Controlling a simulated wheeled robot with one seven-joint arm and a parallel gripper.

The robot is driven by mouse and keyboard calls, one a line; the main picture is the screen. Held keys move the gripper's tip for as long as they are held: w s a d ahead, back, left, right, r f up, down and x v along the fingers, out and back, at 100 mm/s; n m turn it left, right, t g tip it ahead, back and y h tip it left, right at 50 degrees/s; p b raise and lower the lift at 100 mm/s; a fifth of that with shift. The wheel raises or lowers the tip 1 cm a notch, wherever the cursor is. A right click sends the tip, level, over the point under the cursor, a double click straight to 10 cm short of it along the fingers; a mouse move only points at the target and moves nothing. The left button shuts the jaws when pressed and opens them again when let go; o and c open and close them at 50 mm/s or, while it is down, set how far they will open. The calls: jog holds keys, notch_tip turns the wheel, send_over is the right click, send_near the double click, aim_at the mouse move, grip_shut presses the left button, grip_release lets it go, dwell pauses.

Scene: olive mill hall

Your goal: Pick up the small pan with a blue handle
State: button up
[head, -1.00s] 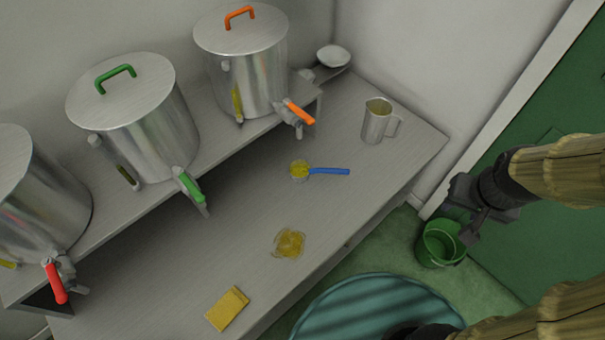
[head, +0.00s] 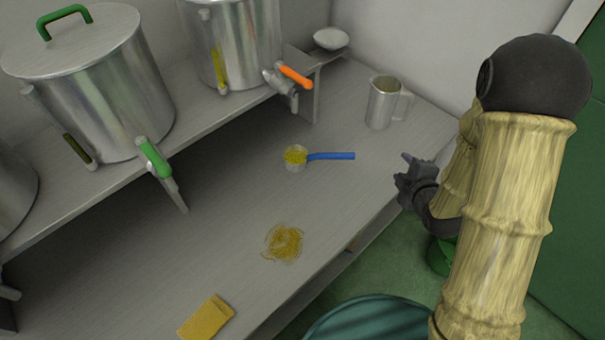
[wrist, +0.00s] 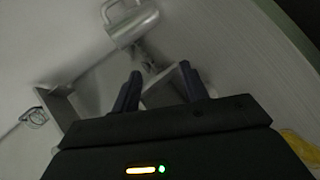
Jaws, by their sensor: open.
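The small pan (head: 295,160) with a blue handle (head: 331,156) sits on the grey metal table in the head view. Its round cup has something yellow in it, and the handle points right. My gripper (head: 405,180) is to the right of the handle end, apart from it, near the table's right edge. It is open and empty; its two dark fingers also show spread in the wrist view (wrist: 163,85). I cannot make out the pan in the wrist view.
A metal jug (head: 382,104) stands behind the pan to the right. Steel vats (head: 97,90) with taps stand on a raised shelf at left. The table around the pan is clear.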

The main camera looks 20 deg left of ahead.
aim_at(318, 158)
jog(key=a+f+n+y+b, duration=0.1)
jog(key=a+f+n+b, duration=0.1)
jog(key=s+a+f+n+y+b, duration=0.1)
jog(key=f+n+b, duration=0.1)
jog(key=f, duration=0.1)
jog(key=s+a+f+n+y+b, duration=0.1)
jog(key=a+f+n+y+b, duration=0.1)
jog(key=f, duration=0.1)
jog(key=shift+a+f+t, duration=0.2)
jog(key=shift+a+t, duration=0.15)
jog(key=shift+t, duration=0.05)
jog(key=s+a+f+n+y+b, duration=0.1)
jog(key=n, duration=0.1)
jog(key=s+a+f+n+y+b, duration=0.1)
jog(key=n+y+b, duration=0.1)
jog(key=shift+s+a+f, duration=0.15)
jog(key=shift+s+f, duration=0.15)
jog(key=shift+s, duration=0.05)
jog(key=shift+s+a+n+y, duration=0.1)
jog(key=shift+n+y, duration=0.2)
jog(key=shift+r, duration=0.2)
jog(key=shift+w+a+f+b, duration=0.3)
jog(key=shift+a+b, duration=0.15)
jog(key=shift+b, duration=0.75)
jog(key=shift+b+x, duration=0.8)
jog(key=shift+b, duration=0.4)
jog(key=x, duration=0.9)
jog(key=shift+w+a+r, duration=0.1)
jog(key=shift+w+r, duration=0.15)
jog(key=shift+r, duration=0.1)
